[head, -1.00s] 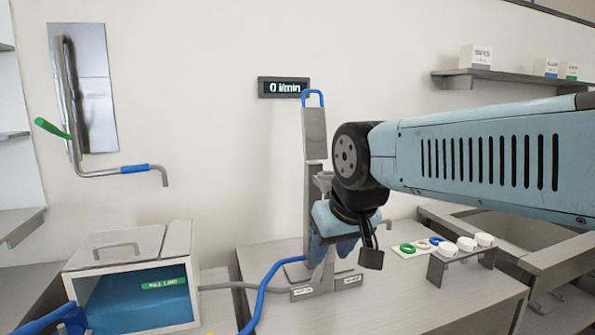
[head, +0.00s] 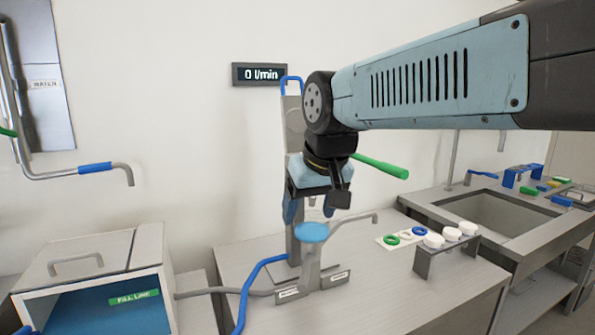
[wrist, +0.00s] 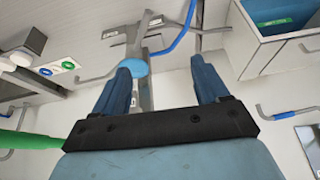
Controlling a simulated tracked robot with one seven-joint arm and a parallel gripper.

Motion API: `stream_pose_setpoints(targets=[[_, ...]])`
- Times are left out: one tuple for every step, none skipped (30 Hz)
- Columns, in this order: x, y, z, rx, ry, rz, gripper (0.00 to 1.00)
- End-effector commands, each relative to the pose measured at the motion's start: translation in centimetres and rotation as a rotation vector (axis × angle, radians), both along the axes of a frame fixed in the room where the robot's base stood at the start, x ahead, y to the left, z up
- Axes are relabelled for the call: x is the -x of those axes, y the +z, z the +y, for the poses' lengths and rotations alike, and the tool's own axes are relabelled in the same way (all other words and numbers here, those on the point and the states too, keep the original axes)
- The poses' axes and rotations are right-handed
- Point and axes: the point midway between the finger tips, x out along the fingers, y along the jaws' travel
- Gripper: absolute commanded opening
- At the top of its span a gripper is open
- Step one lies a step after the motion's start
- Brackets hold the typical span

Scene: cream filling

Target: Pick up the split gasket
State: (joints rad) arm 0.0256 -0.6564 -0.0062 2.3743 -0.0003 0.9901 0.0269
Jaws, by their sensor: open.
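A white card (head: 383,244) lies on the bench with a green ring (head: 391,239), a pale ring (head: 406,236) and a blue ring (head: 419,231) in a row. No split shows at this size, so I cannot tell which is the split gasket. In the wrist view the green ring (wrist: 68,64) and blue ring (wrist: 45,71) show at upper left. My gripper (head: 301,210) is open and empty, pointing down left of the card and apart from the rings. Its two blue fingers (wrist: 163,80) are spread in the wrist view.
A grey stand with a blue disc (head: 311,232) stands below my gripper. Several white caps (head: 451,234) sit on a small rack beside the card. A green bar (head: 381,166) sticks out right of my wrist. A sink (head: 490,216) lies right, a fill box (head: 100,270) left.

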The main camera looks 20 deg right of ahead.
Motion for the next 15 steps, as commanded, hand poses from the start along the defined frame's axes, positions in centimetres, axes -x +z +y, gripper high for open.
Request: stream_pose_setpoints(targets=[[-1.4,1.3,-0.4,-0.006,-0.023,0.022,0.79],[-2.1,2.1,-0.7,-0.01,-0.036,0.035,0.82],[-3.2,3.1,-1.0,-0.016,-0.053,0.055,0.86],[-3.9,3.9,-1.3,-0.02,-0.067,0.07,0.89],[-4.7,4.6,-1.6,-0.023,-0.082,0.085,0.91],[-5.8,5.6,-2.1,-0.029,-0.1,0.103,0.95],[-6.5,6.3,-2.4,-0.033,-0.114,0.117,0.95],[-7.3,6.9,-2.7,-0.037,-0.128,0.132,0.95],[-8.3,7.8,-3.2,-0.041,-0.148,0.151,0.95],[-9.1,8.4,-3.6,-0.045,-0.163,0.166,0.95],[-9.9,9.0,-4.0,-0.048,-0.176,0.179,0.95],[-11.0,9.7,-4.5,-0.053,-0.195,0.199,0.95],[-11.7,10.2,-4.9,-0.057,-0.208,0.213,0.95],[-12.5,10.7,-5.3,-0.06,-0.224,0.227,0.95],[-13.5,11.4,-5.9,-0.065,-0.243,0.245,0.95]])
